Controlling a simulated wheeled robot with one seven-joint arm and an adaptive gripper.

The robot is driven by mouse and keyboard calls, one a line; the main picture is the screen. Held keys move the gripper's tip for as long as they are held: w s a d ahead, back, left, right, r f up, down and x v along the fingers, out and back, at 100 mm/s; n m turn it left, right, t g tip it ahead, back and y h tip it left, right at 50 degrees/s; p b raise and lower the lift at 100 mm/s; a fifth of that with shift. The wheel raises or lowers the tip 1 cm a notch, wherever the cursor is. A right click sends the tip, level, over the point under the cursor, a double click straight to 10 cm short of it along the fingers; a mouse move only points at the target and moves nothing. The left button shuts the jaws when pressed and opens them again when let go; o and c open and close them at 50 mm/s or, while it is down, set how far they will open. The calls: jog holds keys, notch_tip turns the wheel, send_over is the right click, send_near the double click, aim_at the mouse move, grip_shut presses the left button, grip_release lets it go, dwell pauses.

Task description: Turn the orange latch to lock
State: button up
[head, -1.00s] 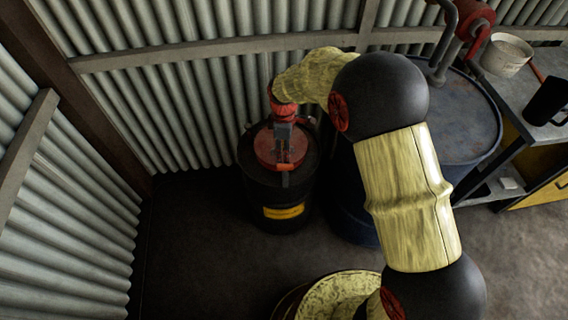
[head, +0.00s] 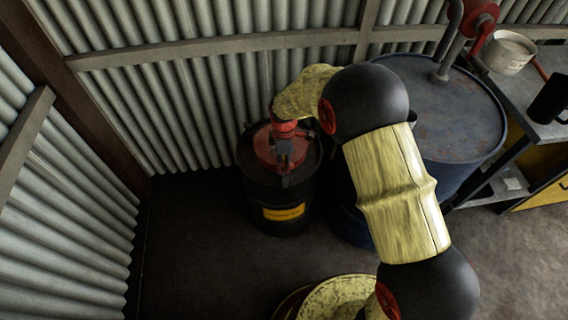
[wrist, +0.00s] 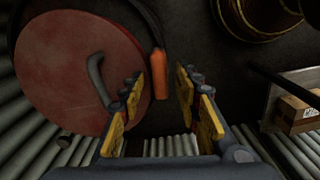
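The orange latch (wrist: 160,76) hangs at the end of a dark curved band beside the red lid (wrist: 75,75) in the wrist view. The lid has a dark bent handle (wrist: 97,78). In the head view the red lid (head: 267,148) tops a black drum (head: 265,200) with a yellow label, and my arm and gripper hide the latch. My gripper (wrist: 161,88) is open, its yellow-padded fingers on either side of the latch in the picture. I cannot tell whether they touch it. In the head view my gripper (head: 286,172) is over the lid's near edge.
A larger blue drum (head: 455,110) stands just right of the black one. A bench (head: 535,80) with a white pot (head: 508,58) and a black mug (head: 549,98) is at the far right. Corrugated walls close in behind and left. The floor (head: 200,250) in front is clear.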

jog(key=shift+c, duration=0.4)
jog(key=c, duration=0.7)
grip_shut()
jog(key=shift+r, duration=0.1)
jog(key=m+p, duration=0.3)
jog(key=shift+r+m, duration=0.15)
jog(key=shift+m, duration=0.15)
jog(key=m+p, duration=0.2)
jog(key=m, duration=0.2)
jog(key=shift+w+m+p, duration=0.15)
jog(key=shift+m+p, duration=0.15)
jog(key=shift+p, duration=0.1)
jog(key=m+p, duration=0.2)
jog(key=m, duration=0.2)
jog(key=shift+w+d, duration=0.1)
jog(key=shift+m+p, duration=0.45)
jog(key=shift+m, duration=1.65)
